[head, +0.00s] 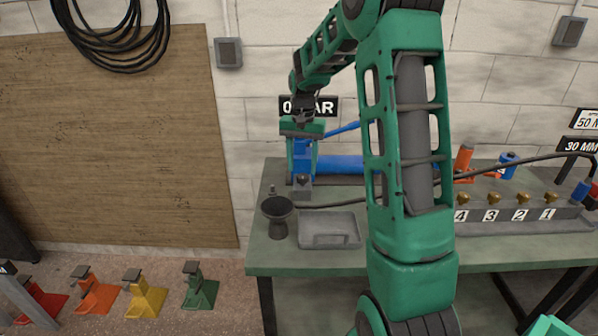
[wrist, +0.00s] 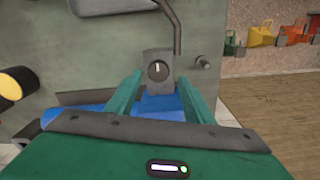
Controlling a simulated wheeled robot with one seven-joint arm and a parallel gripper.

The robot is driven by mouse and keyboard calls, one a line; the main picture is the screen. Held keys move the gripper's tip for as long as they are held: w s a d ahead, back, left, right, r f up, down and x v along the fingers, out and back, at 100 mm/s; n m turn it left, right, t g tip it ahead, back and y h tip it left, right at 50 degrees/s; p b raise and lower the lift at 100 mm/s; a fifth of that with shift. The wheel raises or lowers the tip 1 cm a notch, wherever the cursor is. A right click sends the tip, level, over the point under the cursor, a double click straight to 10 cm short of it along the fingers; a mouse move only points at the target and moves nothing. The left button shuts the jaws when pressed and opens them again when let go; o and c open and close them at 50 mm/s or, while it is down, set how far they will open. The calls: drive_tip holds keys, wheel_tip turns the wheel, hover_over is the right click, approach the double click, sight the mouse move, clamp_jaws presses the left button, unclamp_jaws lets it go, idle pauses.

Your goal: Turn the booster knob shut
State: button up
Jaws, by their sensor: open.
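The booster is a blue horizontal cylinder (head: 338,164) with a blue upright part, at the left end of the bench. A grey block (head: 303,188) stands at its front. In the wrist view the booster knob (wrist: 158,71) is a dark round dial with a pale pointer mark, set on that block and pointing up in the picture. My gripper (head: 302,172) hangs above the block with its fingers down. In the wrist view my gripper (wrist: 159,80) is open, its two teal fingers apart on either side of the knob's line. I cannot tell how far the tips are from the knob.
A black cup (head: 277,208) and a grey tray (head: 330,240) stand in front on the green bench (head: 300,263). A numbered manifold (head: 510,215) with brass knobs is at right. A dark hose runs along the bench.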

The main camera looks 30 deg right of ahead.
sight(302, 175)
wheel_tip(302, 175, up, 8)
idle(0.8)
drive_tip(key=s+a+f+n, duration=0.1)
drive_tip(key=s+a, duration=0.2)
drive_tip(key=s, duration=1.5)
drive_tip(key=s+a+f+n, duration=0.2)
drive_tip(key=s+a, duration=0.1)
drive_tip(key=s, duration=1.5)
drive_tip(key=shift+s, duration=0.15)
